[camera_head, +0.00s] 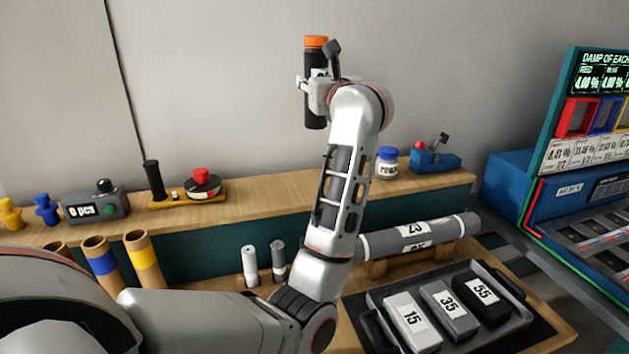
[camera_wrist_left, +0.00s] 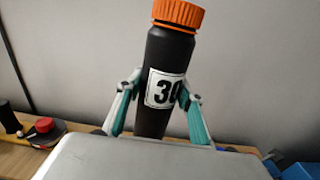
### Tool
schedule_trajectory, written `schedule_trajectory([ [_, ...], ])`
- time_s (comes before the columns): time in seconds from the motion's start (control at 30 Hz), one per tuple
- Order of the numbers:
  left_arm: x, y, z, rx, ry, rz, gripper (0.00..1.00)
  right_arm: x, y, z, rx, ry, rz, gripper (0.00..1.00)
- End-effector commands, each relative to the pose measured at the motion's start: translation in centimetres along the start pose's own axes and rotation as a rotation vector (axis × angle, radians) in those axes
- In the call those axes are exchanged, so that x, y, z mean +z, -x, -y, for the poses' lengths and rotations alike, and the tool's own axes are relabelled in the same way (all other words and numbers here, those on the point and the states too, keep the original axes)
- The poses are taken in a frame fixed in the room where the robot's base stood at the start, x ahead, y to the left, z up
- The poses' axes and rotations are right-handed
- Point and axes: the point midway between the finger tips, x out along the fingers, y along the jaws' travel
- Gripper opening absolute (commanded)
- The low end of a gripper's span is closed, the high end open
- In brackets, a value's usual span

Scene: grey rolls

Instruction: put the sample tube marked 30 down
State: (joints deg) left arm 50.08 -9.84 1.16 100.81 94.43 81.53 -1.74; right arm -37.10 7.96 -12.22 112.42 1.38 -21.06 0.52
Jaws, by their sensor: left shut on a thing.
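The sample tube marked 30 is a tall black cylinder with an orange cap (camera_head: 315,41). In the head view its body (camera_head: 315,112) hangs upright against the wall, above the back shelf. My left gripper (camera_head: 314,84) is shut on the tube around its middle. In the left wrist view the tube (camera_wrist_left: 170,60) leans slightly, and its white label reading 30 faces the camera. The teal-padded fingers (camera_wrist_left: 158,100) press on either side of it near the label. The tube's lower end is hidden in the wrist view. My right gripper is not in view.
A tray (camera_head: 375,305) holds blocks marked 15, 35 and 55. A grey roll (camera_head: 385,243) lies behind it. The wooden shelf (camera_head: 270,190) carries a counter box (camera_head: 95,205), a red-knobbed device (camera_head: 200,185) and a blue-lidded jar (camera_head: 387,165). Its middle stretch looks clear.

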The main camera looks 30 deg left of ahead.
Motion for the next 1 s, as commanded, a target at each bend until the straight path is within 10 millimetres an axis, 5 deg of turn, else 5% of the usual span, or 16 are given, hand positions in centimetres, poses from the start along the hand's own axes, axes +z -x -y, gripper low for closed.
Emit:
schedule_trajectory([
  [0.5,-12.3,0.0,-0.1,0.0,-0.006,-0.001,0.14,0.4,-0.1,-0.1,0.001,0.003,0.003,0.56],
  [1.0,-18.1,0.0,0.0,0.0,-0.005,-0.001,0.14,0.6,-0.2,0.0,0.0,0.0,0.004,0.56],
])
